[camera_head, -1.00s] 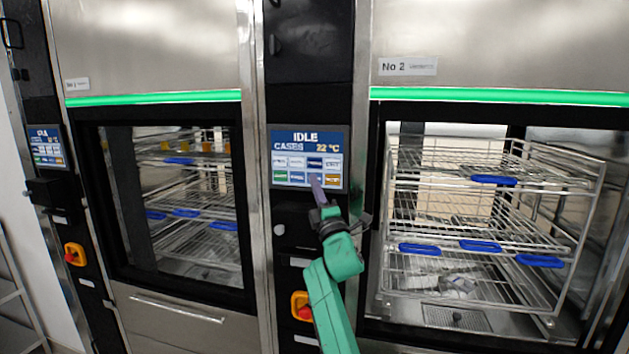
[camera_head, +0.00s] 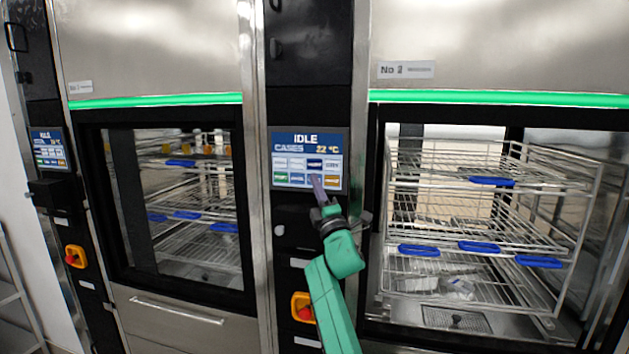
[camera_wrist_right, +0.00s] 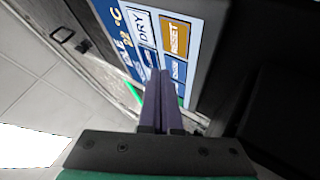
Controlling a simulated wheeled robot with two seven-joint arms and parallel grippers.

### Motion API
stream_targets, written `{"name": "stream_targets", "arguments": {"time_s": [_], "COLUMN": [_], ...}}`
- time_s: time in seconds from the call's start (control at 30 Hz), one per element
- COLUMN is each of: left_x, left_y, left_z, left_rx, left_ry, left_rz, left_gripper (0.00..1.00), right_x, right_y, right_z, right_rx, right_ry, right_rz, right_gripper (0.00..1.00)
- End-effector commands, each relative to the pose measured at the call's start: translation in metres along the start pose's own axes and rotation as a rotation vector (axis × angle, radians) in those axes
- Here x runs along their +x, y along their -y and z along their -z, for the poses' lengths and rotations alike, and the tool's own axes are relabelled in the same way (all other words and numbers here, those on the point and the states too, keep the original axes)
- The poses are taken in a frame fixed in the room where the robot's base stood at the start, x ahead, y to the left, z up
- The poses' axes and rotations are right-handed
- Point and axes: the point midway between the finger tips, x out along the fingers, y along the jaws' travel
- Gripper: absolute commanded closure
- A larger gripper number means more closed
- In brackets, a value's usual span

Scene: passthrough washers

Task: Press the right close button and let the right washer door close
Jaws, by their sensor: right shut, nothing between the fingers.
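The right washer (camera_head: 500,45), labelled No 2, has an open chamber with wire racks inside. Its control panel (camera_head: 307,160) on the dark column to its left reads IDLE, CASES and 22 °C above rows of small buttons. My right gripper (camera_head: 317,184) is shut and empty, its purple fingertips at the lower row of buttons. In the right wrist view the shut fingers (camera_wrist_right: 158,88) point at the panel (camera_wrist_right: 172,62), beside the orange RESET button (camera_wrist_right: 174,40). The fingers hide part of the panel, and I cannot tell whether they touch it. My left gripper is not in view.
Orange emergency switches (camera_head: 303,307) sit below both panels. Racks with blue handles (camera_head: 478,247) stand inside the right washer.

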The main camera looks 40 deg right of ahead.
Motion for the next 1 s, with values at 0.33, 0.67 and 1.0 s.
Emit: {"name": "stream_targets", "arguments": {"time_s": [0.33,0.67,1.0], "left_x": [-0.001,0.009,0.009], "left_y": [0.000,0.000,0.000], "left_z": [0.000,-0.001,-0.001], "left_rx": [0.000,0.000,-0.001], "left_ry": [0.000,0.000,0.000], "left_rz": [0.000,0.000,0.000], "left_gripper": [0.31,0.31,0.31], "right_x": [0.002,-0.006,-0.009], "right_y": [-0.004,0.002,0.003], "right_z": [-0.003,0.004,0.008], "right_rx": [-0.003,-0.002,0.001], "right_ry": [0.003,0.002,0.000], "right_rz": [-0.005,-0.003,0.003], "right_gripper": [1.00,1.00,1.00]}}
